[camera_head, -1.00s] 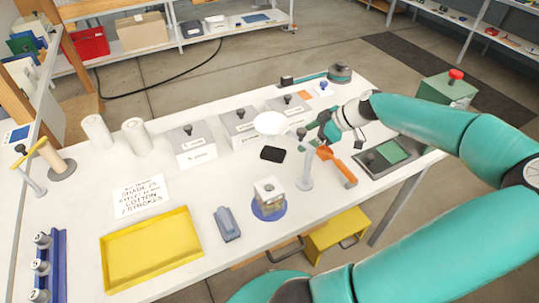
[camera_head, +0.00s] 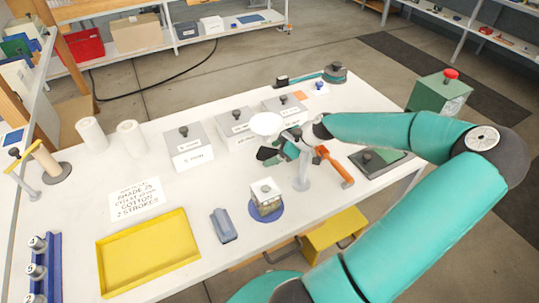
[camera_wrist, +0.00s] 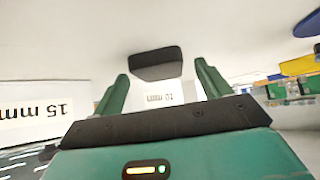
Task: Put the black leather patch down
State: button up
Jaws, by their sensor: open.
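The black leather patch (camera_head: 265,153) lies on the white table, in front of the grey-lidded boxes and partly hidden by my gripper. My gripper (camera_head: 271,154) is open, with a finger toward each side of the patch. A gap shows between each finger (camera_wrist: 160,80) and the patch in the wrist view. I cannot tell how high the fingertips are above the table.
Labelled boxes (camera_head: 188,147) stand behind the patch, with a white round dish-like top (camera_head: 266,123) close by. A small block on a blue disc (camera_head: 265,205) is in front. A yellow tray (camera_head: 150,255) is front left.

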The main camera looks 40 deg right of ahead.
jog(key=shift+c, duration=0.3)
jog(key=c, duration=1.1)
jog(key=shift+o, duration=0.2)
jog(key=shift+s+r, duration=0.1)
